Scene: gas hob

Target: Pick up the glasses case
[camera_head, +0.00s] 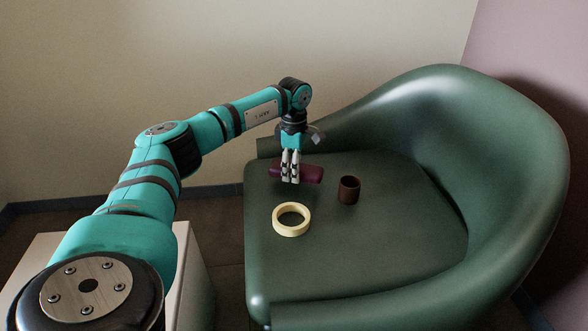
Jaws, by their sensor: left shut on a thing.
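A dark maroon glasses case (311,174) is at the left part of the green armchair's seat, in the head view. My left gripper (290,181) points down over its left part and is shut on it. The fingers hide some of the case's left part. I cannot tell whether the case touches the seat or is a little above it. My right gripper is not in view.
The green armchair (365,250) has a high curved back and arms around the seat. A pale yellow ring (291,232) lies in front of the case, and a brown cup (349,190) stands to its right. A white box-like surface (187,262) is at lower left.

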